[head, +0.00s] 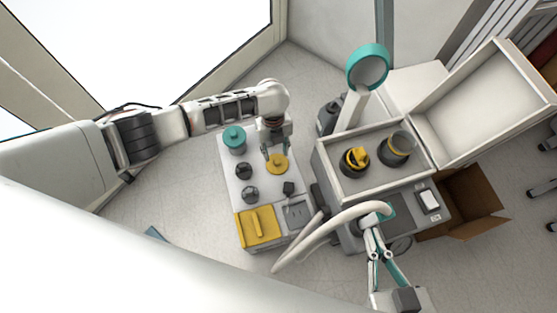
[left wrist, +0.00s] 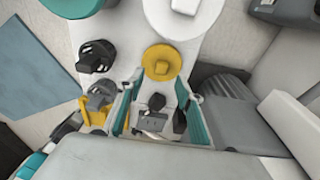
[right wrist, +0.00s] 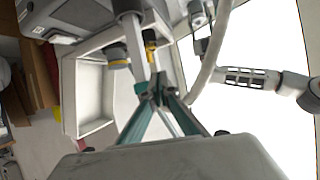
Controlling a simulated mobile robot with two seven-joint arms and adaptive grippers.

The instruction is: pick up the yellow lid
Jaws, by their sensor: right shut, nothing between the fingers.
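The yellow lid (head: 277,164) is a round disc with a small raised knob. It lies on the white top of a small cart (head: 231,182), toward its right edge. My left gripper (head: 275,152) is over the lid with its fingers pointing down. In the left wrist view the fingers (left wrist: 160,105) are spread apart with nothing between them, and the lid (left wrist: 162,62) shows just beyond their tips. I cannot tell whether they touch it. My right gripper (head: 371,228) is shut and empty beside the white hose; its closed tips also show in the right wrist view (right wrist: 160,88).
A teal-lidded jar (head: 235,138), black knobbed parts (head: 244,171) and a yellow tray (head: 257,227) share the cart. To the right stands an open white case (head: 325,165) holding a yellow-and-black part (head: 355,160) and a dark cylinder (head: 397,148). A white hose (head: 325,228) arches nearby.

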